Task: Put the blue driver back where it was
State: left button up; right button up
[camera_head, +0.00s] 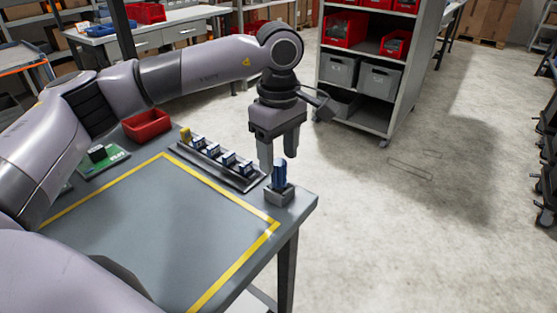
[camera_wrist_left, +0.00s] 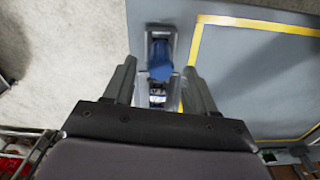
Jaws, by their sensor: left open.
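The blue driver (camera_head: 280,175) stands upright in a small grey holder (camera_head: 279,195) at the right corner of the table. It also shows in the left wrist view (camera_wrist_left: 161,60), its blue handle seen from above, just beyond and between the fingertips. My left gripper (camera_head: 279,152) is above and slightly behind the driver, fingers pointing down, open and empty. In the left wrist view the open fingers (camera_wrist_left: 160,75) have a gap between them, with the driver in line with that gap. My right gripper is not in view.
A dark dispenser row (camera_head: 218,165) with several blue-white units and a yellow item (camera_head: 185,134) lies beside the holder. A red bin (camera_head: 146,125) and a green board (camera_head: 102,160) are further left. The yellow-taped table area (camera_head: 150,225) is clear. A grey shelf (camera_head: 400,85) stands behind.

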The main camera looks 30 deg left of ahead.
pick_arm(q)
notch_tip(320, 180, up, 10)
dwell(0.3)
jog(key=shift+s+d+f, duration=0.1)
dwell(0.4)
